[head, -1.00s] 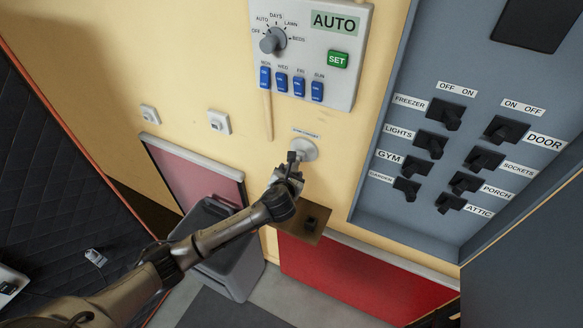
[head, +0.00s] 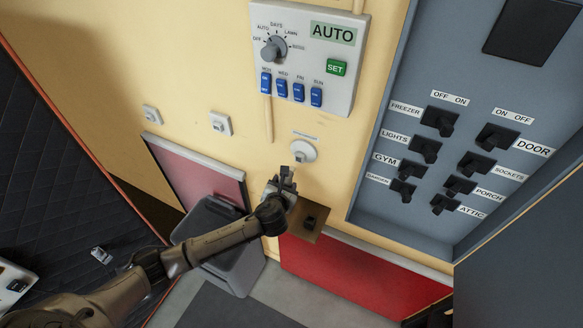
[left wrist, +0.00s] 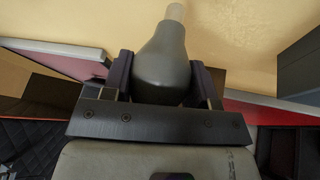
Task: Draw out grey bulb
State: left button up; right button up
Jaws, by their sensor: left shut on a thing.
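The gripper mostly hides the bulb there, and I cannot tell whether the neck still touches the fitting. My right gripper is not in view.
A grey bin (head: 222,255) stands below my arm. The timer panel (head: 345,75) is above and the grey switch panel (head: 375,195) is to the right.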

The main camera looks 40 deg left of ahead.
pick_arm(q)
jog(key=shift+s+d+f+p, duration=0.1)
jog(key=shift+s+d+p, duration=0.15)
jog(key=shift+s+p, duration=0.55)
jog(key=shift+s+d+p, duration=0.2)
jog(key=shift+s+p, duration=0.25)
jog(key=shift+s, duration=0.65)
jog(key=shift+s+d+f+p, duration=0.1)
jog(key=shift+s+d+p, duration=0.15)
jog(key=shift+s+p, duration=0.55)
jog(key=shift+s, duration=0.15)
